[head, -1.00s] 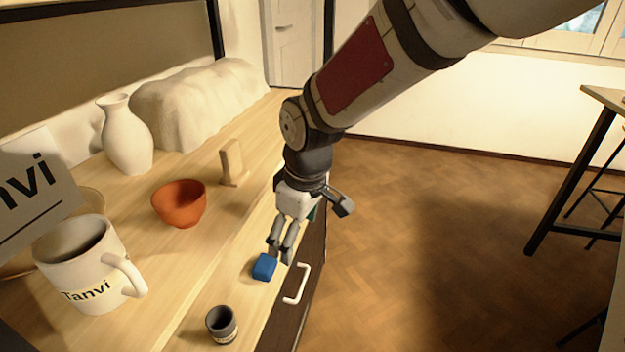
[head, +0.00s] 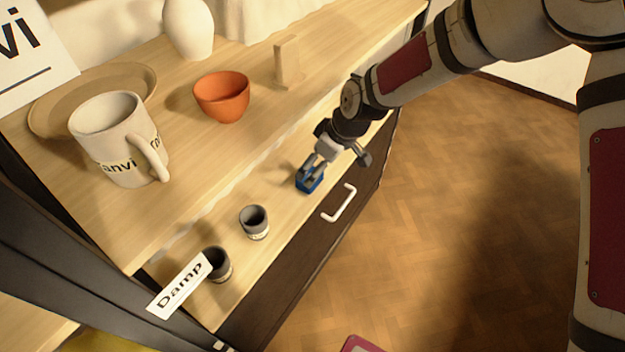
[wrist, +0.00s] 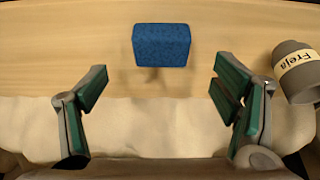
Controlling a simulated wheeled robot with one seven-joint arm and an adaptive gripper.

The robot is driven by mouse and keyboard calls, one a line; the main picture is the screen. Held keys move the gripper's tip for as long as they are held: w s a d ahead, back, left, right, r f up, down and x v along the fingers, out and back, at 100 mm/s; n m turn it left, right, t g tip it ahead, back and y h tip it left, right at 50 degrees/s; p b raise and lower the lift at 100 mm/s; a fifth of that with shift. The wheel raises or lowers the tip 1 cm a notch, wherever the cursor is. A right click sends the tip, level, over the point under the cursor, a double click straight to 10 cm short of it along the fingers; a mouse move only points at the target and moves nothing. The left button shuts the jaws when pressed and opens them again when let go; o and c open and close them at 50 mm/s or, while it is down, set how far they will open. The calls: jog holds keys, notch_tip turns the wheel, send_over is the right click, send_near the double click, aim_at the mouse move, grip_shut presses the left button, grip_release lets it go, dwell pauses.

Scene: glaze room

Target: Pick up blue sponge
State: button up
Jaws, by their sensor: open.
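The blue sponge (head: 304,186) is a small block on the front ledge of the wooden counter, close to the drawer handle. In the wrist view the sponge (wrist: 162,46) lies at top centre, in line with the gap between my fingers. My gripper (head: 314,172) is right at the sponge in the head view, and its fingers partly cover it. In the wrist view my gripper (wrist: 162,85) is open and empty, with green-padded fingers wide apart. The sponge is not touched by either finger there.
A grey cup labelled Freja (wrist: 296,74) stands right of my fingers in the wrist view. Two small dark cups (head: 254,222) (head: 217,265) and a Damp card (head: 180,286) are on the ledge. An orange bowl (head: 221,97), mug (head: 118,140) and wooden block (head: 288,62) stand behind.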

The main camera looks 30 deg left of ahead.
aim_at(309, 174)
jog(key=shift+b+x, duration=0.9)
jog(key=shift+x, duration=2.55)
jog(key=shift+d, duration=0.1)
jog(key=shift+s, duration=0.1)
jog(key=shift+c, duration=0.6)
jog(key=c, duration=1)
jog(key=shift+r, duration=0.45)
notch_tip(309, 174, up, 3)
jog(key=shift+s+d+r+p, duration=0.1)
jog(key=shift+s+p, duration=0.05)
jog(key=shift+p, duration=0.55)
jog(key=s+d+p, duration=0.1)
jog(key=s+d, duration=0.2)
jog(key=s, duration=0.4)
jog(key=s+d+r+p, duration=0.1)
jog(key=s+d, duration=0.2)
jog(key=s, duration=0.4)
jog(key=shift+d, duration=0.35)
